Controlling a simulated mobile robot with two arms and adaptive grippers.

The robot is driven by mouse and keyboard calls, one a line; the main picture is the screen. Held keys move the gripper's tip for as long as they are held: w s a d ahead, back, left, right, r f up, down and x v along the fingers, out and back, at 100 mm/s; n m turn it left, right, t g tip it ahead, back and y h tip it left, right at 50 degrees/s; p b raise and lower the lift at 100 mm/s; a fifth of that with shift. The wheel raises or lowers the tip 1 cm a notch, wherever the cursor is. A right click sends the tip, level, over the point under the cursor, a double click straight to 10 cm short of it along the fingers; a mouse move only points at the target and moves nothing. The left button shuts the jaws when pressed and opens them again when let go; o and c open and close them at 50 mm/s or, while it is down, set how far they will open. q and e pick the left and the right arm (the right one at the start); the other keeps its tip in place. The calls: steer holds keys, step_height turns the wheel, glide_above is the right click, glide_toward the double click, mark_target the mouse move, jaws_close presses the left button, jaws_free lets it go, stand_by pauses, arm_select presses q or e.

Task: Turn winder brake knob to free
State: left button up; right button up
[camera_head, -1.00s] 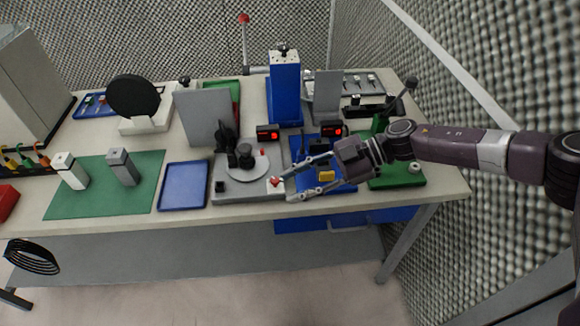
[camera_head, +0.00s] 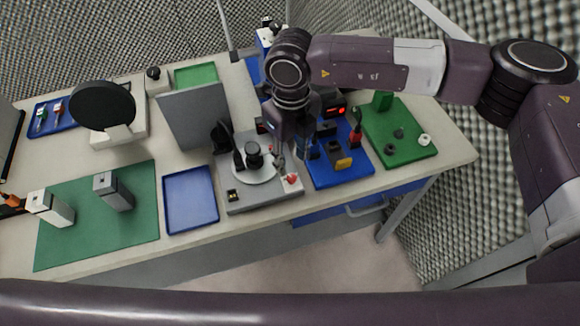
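The winder is a grey base (camera_head: 232,203) with a round grey plate and a dark spindle (camera_head: 253,156), near the front middle of the table. A small red-topped knob (camera_head: 291,179) on a pale mount sits at its front right corner; I take it for the brake knob. I cannot read its setting. My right gripper (camera_head: 293,160) points down just behind and above this knob, its fingers looking spread and empty. It seems apart from the knob. The wrist hides part of the winder's right rear. My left gripper is not in view.
A blue tray (camera_head: 190,222) lies left of the winder, and a grey upright panel (camera_head: 194,118) stands behind it. A blue board (camera_head: 322,178) with a yellow part and a green board (camera_head: 408,148) lie to the right. A foam wall borders the table's right side.

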mark_target(291, 177)
steer(key=f, duration=0.1)
steer(key=f+p, duration=0.1)
steer(key=shift+s+d+f, duration=0.2)
steer(key=shift+f, duration=0.1)
steer(key=f+p, duration=0.1)
steer(key=f, duration=0.2)
steer(key=shift+w+a+f, duration=0.1)
steer(key=shift+a+f, duration=0.1)
steer(key=shift+f, duration=0.3)
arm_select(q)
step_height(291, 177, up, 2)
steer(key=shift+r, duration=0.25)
arm_select(e)
steer(key=shift+d+f, duration=0.1)
jaws_close()
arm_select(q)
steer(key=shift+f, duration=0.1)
